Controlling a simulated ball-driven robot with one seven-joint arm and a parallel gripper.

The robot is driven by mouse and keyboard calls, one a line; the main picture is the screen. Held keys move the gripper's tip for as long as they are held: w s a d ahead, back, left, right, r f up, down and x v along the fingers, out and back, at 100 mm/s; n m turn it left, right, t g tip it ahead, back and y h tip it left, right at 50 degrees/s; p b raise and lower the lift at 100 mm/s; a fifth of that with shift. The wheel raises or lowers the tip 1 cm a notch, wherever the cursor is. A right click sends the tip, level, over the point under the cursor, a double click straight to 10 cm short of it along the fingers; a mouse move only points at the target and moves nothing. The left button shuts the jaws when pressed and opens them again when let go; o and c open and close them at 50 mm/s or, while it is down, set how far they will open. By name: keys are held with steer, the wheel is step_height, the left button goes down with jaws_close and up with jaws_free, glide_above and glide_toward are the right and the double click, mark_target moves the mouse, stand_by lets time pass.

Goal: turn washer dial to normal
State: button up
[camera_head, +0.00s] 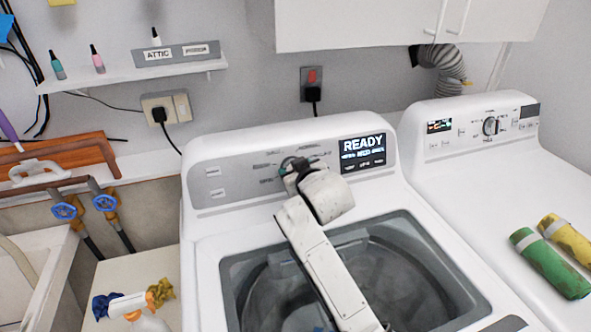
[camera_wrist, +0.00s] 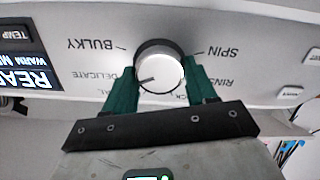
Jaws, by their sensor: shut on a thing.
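The white washer (camera_head: 215,235) stands in front of me with a grey control panel (camera_head: 235,180) and a lit display (camera_head: 363,153) reading READY. My arm reaches across the lid to the panel, where my gripper (camera_head: 297,172) covers most of the dial. In the wrist view, which shows the panel upside down, the round silver dial (camera_wrist: 162,63) sits between the two green fingers of my gripper (camera_wrist: 164,76), shut on it. The dial's dark mark points lower left, toward DELICATE and a label ending in AL. The fingers partly hide that label and one ending in CK.
A white dryer (camera_head: 425,170) stands close on the right, with green (camera_head: 548,262) and yellow (camera_head: 568,238) rolls on top. A shelf (camera_head: 130,72) hangs at the back left and a cabinet (camera_head: 370,25) overhead.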

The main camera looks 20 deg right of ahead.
steer(key=n+p, duration=0.1)
steer(key=n, duration=0.3)
steer(key=shift+a+n+p, duration=0.1)
steer(key=shift+n+p, duration=0.4)
steer(key=shift+n, duration=1.5)
steer(key=o, duration=1.1)
steer(key=shift+c, duration=0.2)
steer(key=shift+s, duration=0.1)
steer(key=b+v, duration=0.1)
steer(key=v, duration=0.9)
steer(key=shift+s, duration=0.35)
steer(key=shift+a, duration=0.15)
